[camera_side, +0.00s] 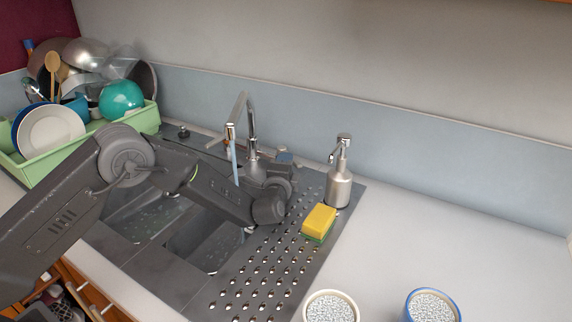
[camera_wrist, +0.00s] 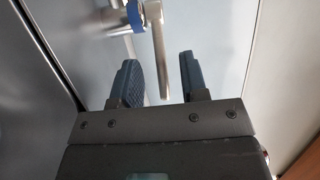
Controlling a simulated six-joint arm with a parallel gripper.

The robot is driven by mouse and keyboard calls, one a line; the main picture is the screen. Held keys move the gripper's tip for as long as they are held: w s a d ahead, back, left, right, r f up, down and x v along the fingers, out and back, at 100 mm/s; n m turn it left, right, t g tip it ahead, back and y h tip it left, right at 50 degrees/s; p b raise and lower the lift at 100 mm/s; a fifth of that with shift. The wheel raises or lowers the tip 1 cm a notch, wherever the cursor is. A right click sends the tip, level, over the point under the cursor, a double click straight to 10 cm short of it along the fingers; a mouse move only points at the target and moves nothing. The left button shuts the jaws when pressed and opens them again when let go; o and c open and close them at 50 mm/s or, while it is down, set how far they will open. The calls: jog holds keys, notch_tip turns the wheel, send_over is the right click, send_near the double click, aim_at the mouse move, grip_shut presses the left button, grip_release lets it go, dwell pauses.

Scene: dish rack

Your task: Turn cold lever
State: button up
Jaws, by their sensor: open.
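The cold lever (camera_wrist: 157,50) is a straight metal bar beside a blue ring (camera_wrist: 136,14) in the wrist view. My gripper (camera_wrist: 158,62) is open there, with one dark finger on each side of the bar. The bar shows in the gap, apart from both fingers; its depth relative to the fingertips is hard to tell. In the side view, the metal faucet (camera_side: 249,130) stands behind the sink, and a pale blue stream (camera_side: 235,167) hangs below its spout. My wrist stands at the faucet's right base and largely hides the lever there.
A soap dispenser (camera_side: 339,182) and a yellow-green sponge (camera_side: 319,222) stand right of my wrist. A green dish rack (camera_side: 146,119) full of dishes is at the left. Two cups of beads, one white (camera_side: 309,313) and one blue (camera_side: 410,313), are at the front. The right counter is clear.

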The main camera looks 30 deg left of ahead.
jog(key=shift+s+d, duration=0.1)
jog(key=shift+s, duration=0.05)
jog(key=v, duration=0.6)
dwell(0.5)
dwell(0.3)
